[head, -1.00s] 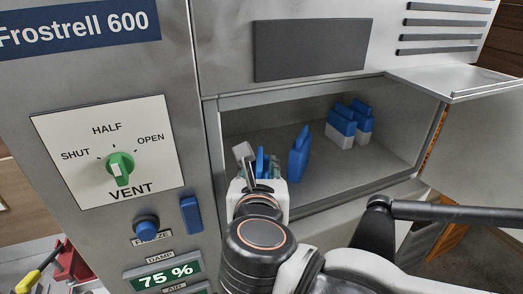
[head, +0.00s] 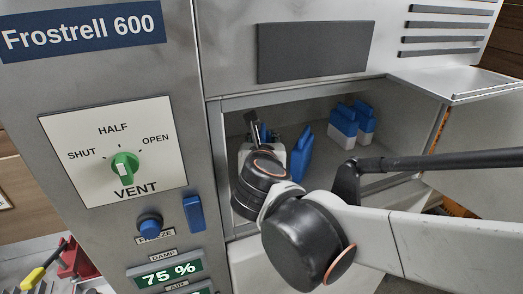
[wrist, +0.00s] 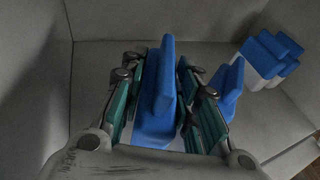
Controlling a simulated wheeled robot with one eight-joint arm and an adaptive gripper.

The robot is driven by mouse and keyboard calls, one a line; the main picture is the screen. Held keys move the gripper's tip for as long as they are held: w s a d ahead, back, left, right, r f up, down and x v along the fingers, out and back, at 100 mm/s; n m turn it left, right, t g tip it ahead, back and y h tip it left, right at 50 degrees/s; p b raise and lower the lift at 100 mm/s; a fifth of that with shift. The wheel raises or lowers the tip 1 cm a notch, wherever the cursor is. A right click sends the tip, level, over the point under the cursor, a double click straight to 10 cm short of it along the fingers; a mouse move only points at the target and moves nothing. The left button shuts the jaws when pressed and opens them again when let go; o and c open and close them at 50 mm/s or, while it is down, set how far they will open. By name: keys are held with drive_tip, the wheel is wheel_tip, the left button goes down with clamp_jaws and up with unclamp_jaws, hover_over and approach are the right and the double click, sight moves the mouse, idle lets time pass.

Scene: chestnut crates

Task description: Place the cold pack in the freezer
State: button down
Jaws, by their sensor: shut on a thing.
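The cold pack (wrist: 157,100) is a blue slab with a white lower part, seen in the wrist view between the green-padded fingers of my gripper (wrist: 158,88). My gripper is shut on it. In the head view my gripper (head: 262,132) is inside the freezer compartment, at its left side, and its body and my arm hide most of the held pack. The freezer (head: 212,150) stands with its compartment open. Whether the pack touches the compartment floor cannot be told.
Another blue pack (head: 301,155) stands just right of my gripper. Two blue and white packs (head: 345,122) stand farther back at the right. The open door (head: 480,150) is at the right. The compartment floor between the packs is clear.

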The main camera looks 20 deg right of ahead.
drive_tip(key=shift+f, duration=1.25)
drive_tip(key=shift+f, duration=0.2)
drive_tip(key=c, duration=1.2)
unclamp_jaws()
drive_tip(key=shift+r, duration=0.15)
